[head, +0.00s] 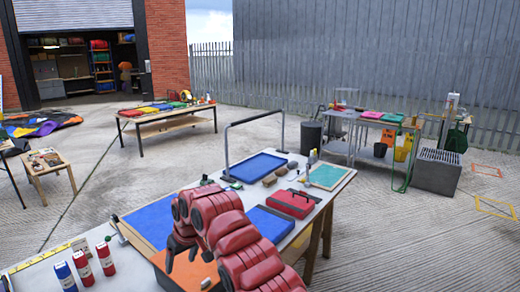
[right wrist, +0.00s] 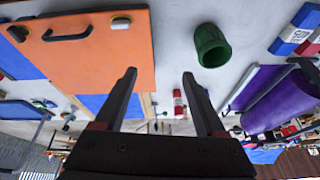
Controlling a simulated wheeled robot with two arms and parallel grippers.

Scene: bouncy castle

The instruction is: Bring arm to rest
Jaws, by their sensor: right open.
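My right arm (head: 245,245) is red and reaches over the near worktable (head: 335,200) in the head view. My left gripper is in neither view.
The table holds a blue mat (head: 150,222), an orange case (head: 188,270), a red case (head: 293,203), a blue tray (head: 258,166) and a metal hoop (head: 226,140). Red and blue cans (head: 83,268) stand at the near left. Open concrete floor (head: 90,180) lies behind.

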